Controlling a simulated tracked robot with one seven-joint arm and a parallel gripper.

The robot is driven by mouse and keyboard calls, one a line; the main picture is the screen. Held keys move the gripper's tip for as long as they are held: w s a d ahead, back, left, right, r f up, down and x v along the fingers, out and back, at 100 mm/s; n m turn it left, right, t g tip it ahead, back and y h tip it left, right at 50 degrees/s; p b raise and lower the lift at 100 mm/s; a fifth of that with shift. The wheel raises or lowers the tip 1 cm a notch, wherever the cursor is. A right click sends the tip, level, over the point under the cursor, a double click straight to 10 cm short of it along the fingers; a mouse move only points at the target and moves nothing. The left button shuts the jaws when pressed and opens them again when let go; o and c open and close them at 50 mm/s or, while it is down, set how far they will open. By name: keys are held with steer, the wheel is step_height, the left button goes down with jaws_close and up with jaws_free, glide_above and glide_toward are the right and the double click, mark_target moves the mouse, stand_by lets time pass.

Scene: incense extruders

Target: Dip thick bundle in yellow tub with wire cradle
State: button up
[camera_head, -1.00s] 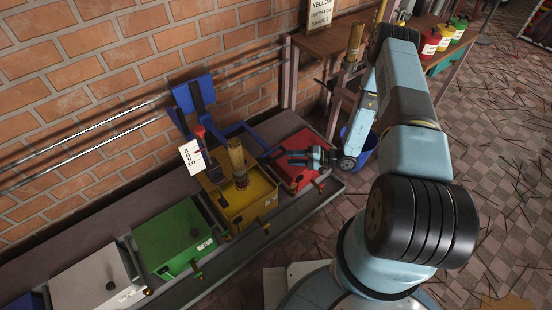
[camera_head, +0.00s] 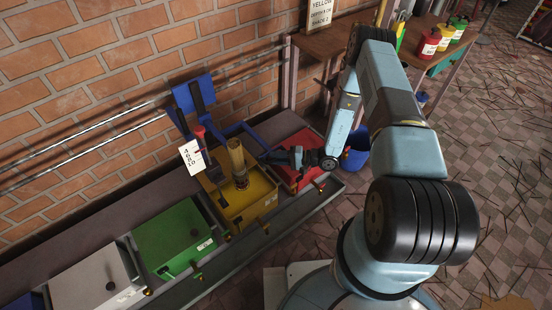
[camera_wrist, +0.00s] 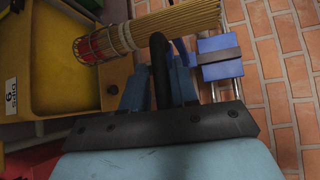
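The yellow tub (camera_head: 262,207) stands in the row of tubs by the brick wall. The thick bundle (camera_head: 236,157) of tan sticks stands upright over it. In the wrist view, the bundle (camera_wrist: 180,20) has its red lower end inside the wire cradle (camera_wrist: 108,46), near the yellow tub's wall (camera_wrist: 70,70). My gripper (camera_head: 270,157) is above the red tub, just right of the bundle. In the wrist view, a black bent bar (camera_wrist: 158,70) lies between my blue fingers (camera_wrist: 157,90) and reaches towards the cradle. Whether the fingers press on it is unclear.
The red tub (camera_head: 294,180) lies right of the yellow one, the green tub (camera_head: 172,238) and a grey tub (camera_head: 88,281) left. A blue upright holder (camera_head: 193,94) and a paper tag (camera_head: 190,157) stand behind. A blue bucket (camera_head: 355,157) stands right.

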jaws_close()
stand_by(0.3)
